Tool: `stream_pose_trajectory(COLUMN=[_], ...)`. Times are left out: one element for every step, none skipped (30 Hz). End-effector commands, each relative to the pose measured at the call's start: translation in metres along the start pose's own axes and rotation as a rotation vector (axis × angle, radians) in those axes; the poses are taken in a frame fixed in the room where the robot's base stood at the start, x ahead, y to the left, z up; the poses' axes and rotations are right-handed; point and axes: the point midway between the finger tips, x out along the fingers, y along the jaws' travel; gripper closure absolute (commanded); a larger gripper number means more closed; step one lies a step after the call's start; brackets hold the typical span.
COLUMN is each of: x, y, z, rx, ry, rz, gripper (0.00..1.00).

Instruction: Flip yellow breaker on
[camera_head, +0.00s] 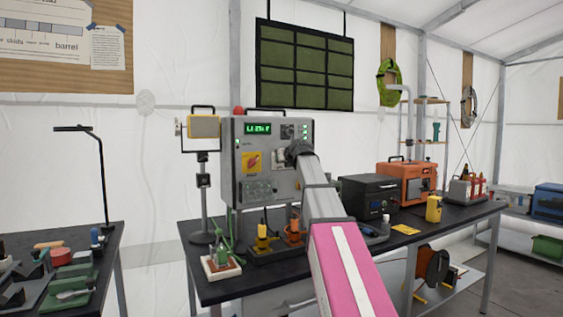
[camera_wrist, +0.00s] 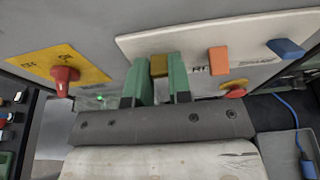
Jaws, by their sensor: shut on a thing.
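The yellow breaker (camera_wrist: 159,64) is a small block on a pale plate (camera_wrist: 200,32) in the wrist view. My gripper (camera_wrist: 160,80) has its two green fingers on either side of the yellow breaker, shut on it. Whether the breaker is up or down cannot be told. An orange breaker (camera_wrist: 219,60) and a blue breaker (camera_wrist: 285,48) sit to its right on the same plate. In the head view, the grey control box (camera_head: 239,165) stands on the black table, and my arm hides the gripper and the breakers.
A red rotary knob (camera_wrist: 64,79) on a yellow plate is left of my gripper in the wrist view, and another red knob (camera_wrist: 234,91) is close on the right. In the head view, tools (camera_head: 262,239) stand before the box. A black case (camera_head: 368,196) and an orange case (camera_head: 405,184) are right.

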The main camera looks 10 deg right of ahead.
Motion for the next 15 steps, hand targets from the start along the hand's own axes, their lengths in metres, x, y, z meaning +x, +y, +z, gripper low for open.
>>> stream_pose_trajectory(x=[0.0012,0.0013,0.0014,0.0014,0.0013,0.0012,0.0012,0.0011,0.0010,0.0010,0.0009,0.0009,0.0009,0.0009,0.0009], y=[-0.0009,-0.0009,-0.0008,-0.0008,-0.0007,-0.0007,-0.0006,-0.0005,-0.0003,-0.0004,-0.0003,-0.0002,-0.0001,-0.0001,-0.0001], z=[0.0036,0.0039,0.0042,0.0046,0.0050,0.0054,0.0058,0.0062,0.0063,0.0065,0.0066,0.0066,0.0066,0.0067,0.0067], rx=[-0.001,-0.001,0.000,-0.001,0.000,0.000,0.000,0.000,-0.001,-0.001,-0.001,0.000,0.000,0.000,0.000], ry=[0.030,0.048,0.072,0.088,0.103,0.121,0.134,0.144,0.158,0.166,0.174,0.183,0.189,0.193,0.198], rz=[-0.001,0.000,0.000,-0.001,0.000,-0.001,0.000,0.000,0.000,0.000,0.000,0.000,0.000,0.000,0.000], gripper=[1.00,1.00,1.00,1.00,1.00,1.00,1.00,1.00,1.00,1.00,1.00,1.00,1.00,1.00,1.00])
